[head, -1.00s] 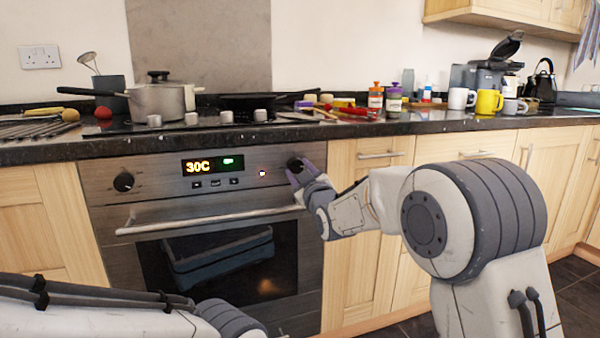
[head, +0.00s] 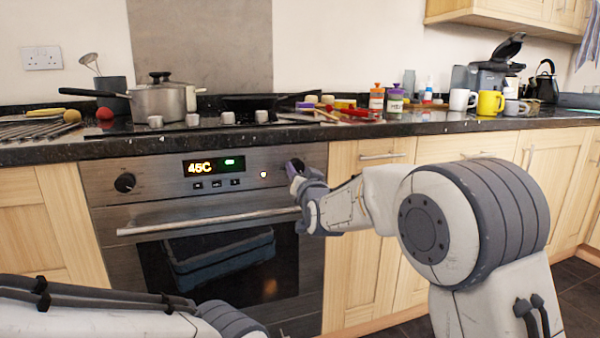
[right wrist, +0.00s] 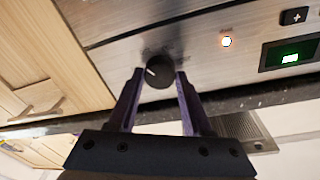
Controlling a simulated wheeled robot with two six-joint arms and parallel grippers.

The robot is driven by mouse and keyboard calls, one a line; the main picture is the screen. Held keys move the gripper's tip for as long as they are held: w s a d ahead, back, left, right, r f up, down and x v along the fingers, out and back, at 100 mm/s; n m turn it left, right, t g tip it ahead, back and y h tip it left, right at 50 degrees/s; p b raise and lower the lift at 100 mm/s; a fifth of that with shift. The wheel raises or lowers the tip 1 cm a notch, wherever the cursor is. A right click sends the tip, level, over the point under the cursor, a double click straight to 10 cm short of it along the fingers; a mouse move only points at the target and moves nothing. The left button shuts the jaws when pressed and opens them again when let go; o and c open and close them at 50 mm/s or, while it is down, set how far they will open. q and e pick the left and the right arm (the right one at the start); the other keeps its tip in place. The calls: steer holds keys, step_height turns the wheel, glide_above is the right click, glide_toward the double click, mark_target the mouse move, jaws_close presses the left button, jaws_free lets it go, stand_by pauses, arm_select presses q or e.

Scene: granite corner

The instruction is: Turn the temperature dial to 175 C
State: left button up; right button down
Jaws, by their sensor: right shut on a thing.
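The oven's display (head: 199,168) reads 45C. It shows partly in the right wrist view (right wrist: 290,55), with a green light lit. The temperature dial is a round black knob (right wrist: 159,71) with a pale mark, at the right end of the oven panel. My right gripper (right wrist: 156,76) is shut on this dial, one purple finger on each side. In the head view my right gripper (head: 296,170) covers the dial. My left arm shows at the lower left, but its gripper is not visible.
A second black knob (head: 125,182) is at the left of the panel. The oven door handle (head: 210,221) runs just below the panel. A pot (head: 160,101), mugs (head: 489,102) and bottles (head: 394,101) stand on the dark worktop above.

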steer(key=m, duration=0.4)
steer(key=shift+m+g+h+b, duration=0.45)
steer(key=shift+m+b, duration=0.3)
steer(key=shift+m, duration=1.15)
steer(key=shift+c, duration=1.7)
jaws_free()
steer(key=shift+r+y, duration=0.1)
steer(key=shift+y, duration=0.15)
steer(key=p+v, duration=0.2)
steer(key=v, duration=0.8)
steer(key=shift+s, duration=0.2)
